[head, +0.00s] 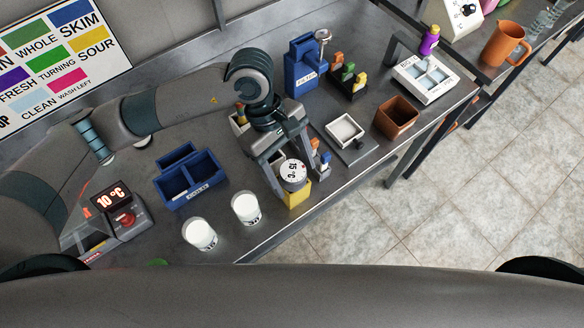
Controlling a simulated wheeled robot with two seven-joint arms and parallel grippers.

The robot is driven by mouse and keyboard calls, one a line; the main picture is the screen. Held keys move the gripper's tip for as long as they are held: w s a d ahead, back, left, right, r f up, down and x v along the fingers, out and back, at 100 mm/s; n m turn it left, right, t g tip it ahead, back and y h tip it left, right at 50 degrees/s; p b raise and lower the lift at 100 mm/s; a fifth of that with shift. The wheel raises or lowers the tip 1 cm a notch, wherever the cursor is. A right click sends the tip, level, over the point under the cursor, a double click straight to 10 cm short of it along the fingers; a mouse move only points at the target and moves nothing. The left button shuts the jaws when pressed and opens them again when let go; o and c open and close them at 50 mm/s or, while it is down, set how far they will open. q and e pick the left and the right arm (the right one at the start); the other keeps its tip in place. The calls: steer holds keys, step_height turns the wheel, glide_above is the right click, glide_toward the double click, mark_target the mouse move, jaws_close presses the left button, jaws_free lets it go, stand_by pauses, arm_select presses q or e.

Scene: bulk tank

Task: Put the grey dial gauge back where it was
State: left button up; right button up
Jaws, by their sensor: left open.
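The dial gauge (293,172) has a round white face with dark marks and a grey rim. It shows right above a yellow block (296,195) near the front edge of the bench and appears to rest on it. My left gripper (292,181) reaches down from above and behind, with its fingers open on either side of the gauge. I cannot tell whether a finger touches it. The gripper hides part of what lies behind. My right gripper is not in view.
Two white cups (200,234) stand front left of the gauge, near a blue divided bin (189,180) and a red-lit temperature display (113,200). Small bottles (325,160) stand close right of the gripper. A white square tray (344,129) and a brown box (397,117) are farther right.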

arm_select(q)
steer(key=shift+r+p, duration=0.65)
steer(key=shift+p, duration=0.25)
steer(key=shift+w+a+r+b, duration=0.1)
steer(key=shift+w+b, duration=0.05)
steer(key=shift+b, duration=0.25)
steer(key=b+v, duration=0.4)
steer(key=v, duration=0.7)
steer(key=shift+r, duration=0.25)
